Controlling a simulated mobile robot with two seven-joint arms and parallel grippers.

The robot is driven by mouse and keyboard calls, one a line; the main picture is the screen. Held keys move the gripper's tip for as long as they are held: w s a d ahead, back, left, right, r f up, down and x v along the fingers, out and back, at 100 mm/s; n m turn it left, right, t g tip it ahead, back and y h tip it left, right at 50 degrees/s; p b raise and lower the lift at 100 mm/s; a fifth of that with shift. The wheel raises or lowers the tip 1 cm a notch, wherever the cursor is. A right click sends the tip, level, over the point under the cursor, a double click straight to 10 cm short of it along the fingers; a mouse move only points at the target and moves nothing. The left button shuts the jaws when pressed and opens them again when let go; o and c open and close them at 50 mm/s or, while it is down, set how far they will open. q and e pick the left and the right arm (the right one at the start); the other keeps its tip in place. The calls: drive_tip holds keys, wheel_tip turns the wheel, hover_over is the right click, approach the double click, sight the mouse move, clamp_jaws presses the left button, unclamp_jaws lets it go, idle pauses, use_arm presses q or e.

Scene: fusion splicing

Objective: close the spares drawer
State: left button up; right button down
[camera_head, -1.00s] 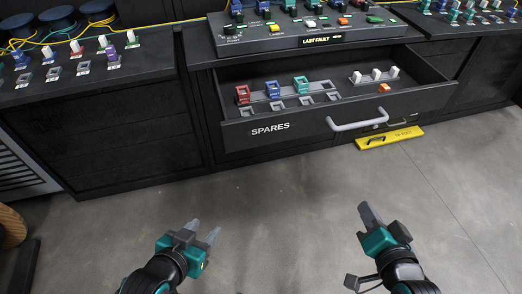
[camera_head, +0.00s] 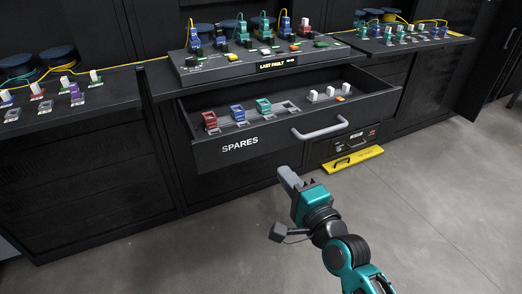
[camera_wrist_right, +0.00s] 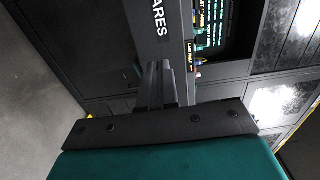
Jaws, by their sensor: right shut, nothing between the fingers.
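The spares drawer (camera_head: 270,142) is pulled out from the bench, its front lettered SPARES, with a grey bar handle (camera_head: 320,128). It holds red, blue and teal connectors, white plugs and an orange piece. My right gripper (camera_head: 286,178) is shut and empty. In the head view it appears just below the drawer front, left of the handle. In the right wrist view its fingers (camera_wrist_right: 160,85) point toward the drawer front (camera_wrist_right: 155,30); I cannot tell if they touch it. My left gripper is not in view.
Above the drawer is a console (camera_head: 250,62) labelled LAST FAULT with plugged connectors. Side benches (camera_head: 70,118) hold more connectors and cables. A yellow bar (camera_head: 353,160) lies low by the cabinet, right of the handle. The floor (camera_head: 440,220) in front is clear.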

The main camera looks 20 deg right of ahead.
sight(259, 141)
drive_tip(key=w, duration=0.3)
drive_tip(key=w+b, duration=0.1)
drive_tip(key=w, duration=0.6)
drive_tip(key=shift+a+f, duration=0.1)
drive_tip(key=shift+a, duration=0.3)
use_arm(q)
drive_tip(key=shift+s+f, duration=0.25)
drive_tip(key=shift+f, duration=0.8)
use_arm(e)
drive_tip(key=shift+w, duration=0.45)
